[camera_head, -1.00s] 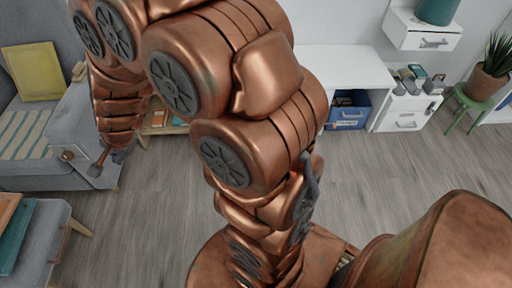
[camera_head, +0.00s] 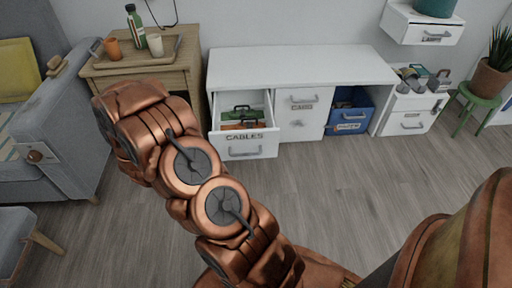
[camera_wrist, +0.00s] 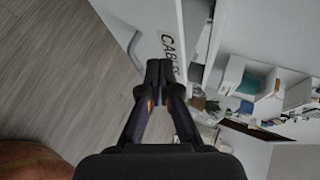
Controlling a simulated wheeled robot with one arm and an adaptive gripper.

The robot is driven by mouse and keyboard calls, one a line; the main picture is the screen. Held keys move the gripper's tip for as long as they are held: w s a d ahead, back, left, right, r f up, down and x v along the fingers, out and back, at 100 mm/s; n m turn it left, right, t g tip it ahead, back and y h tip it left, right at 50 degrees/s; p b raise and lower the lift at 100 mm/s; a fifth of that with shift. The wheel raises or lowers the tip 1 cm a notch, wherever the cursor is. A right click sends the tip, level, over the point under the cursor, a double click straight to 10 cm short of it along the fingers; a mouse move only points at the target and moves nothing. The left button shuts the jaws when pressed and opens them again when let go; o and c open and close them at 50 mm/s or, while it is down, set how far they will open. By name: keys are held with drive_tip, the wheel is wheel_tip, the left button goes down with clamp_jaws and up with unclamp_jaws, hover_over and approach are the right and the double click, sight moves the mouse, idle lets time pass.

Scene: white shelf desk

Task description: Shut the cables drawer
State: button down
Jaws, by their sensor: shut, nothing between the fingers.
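The cables drawer (camera_head: 246,146) is at the left end of the white shelf desk (camera_head: 300,66) in the head view. It stands pulled out, with its label and grey handle on the white front and green and orange items inside. In the wrist view the drawer front (camera_wrist: 150,28) shows its label and handle beyond the fingertips. My gripper (camera_wrist: 160,66) is shut and empty, its tips overlapping the lower end of the label in the picture. Whether they touch the front cannot be told. In the head view my gripper is hidden behind my arm.
A closed white drawer (camera_head: 302,98) and a blue bin (camera_head: 349,112) are right of the cables drawer. A wooden side table (camera_head: 188,77) with a bottle and cups stands left, beside a grey sofa (camera_head: 62,120). The floor (camera_head: 350,200) before the desk is clear.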

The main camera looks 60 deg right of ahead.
drive_tip(key=s+d+f+m+g+h+b, duration=0.4)
drive_tip(key=s+d+h+b, duration=0.1)
drive_tip(key=s, duration=0.5)
drive_tip(key=b, duration=0.3)
approach(262, 133)
drive_tip(key=shift+s+d, duration=1.6)
drive_tip(key=shift+w+d+f+b, duration=0.15)
drive_tip(key=shift+w+d+b, duration=0.5)
drive_tip(key=shift+w+d, duration=0.7)
drive_tip(key=shift+d, duration=0.15)
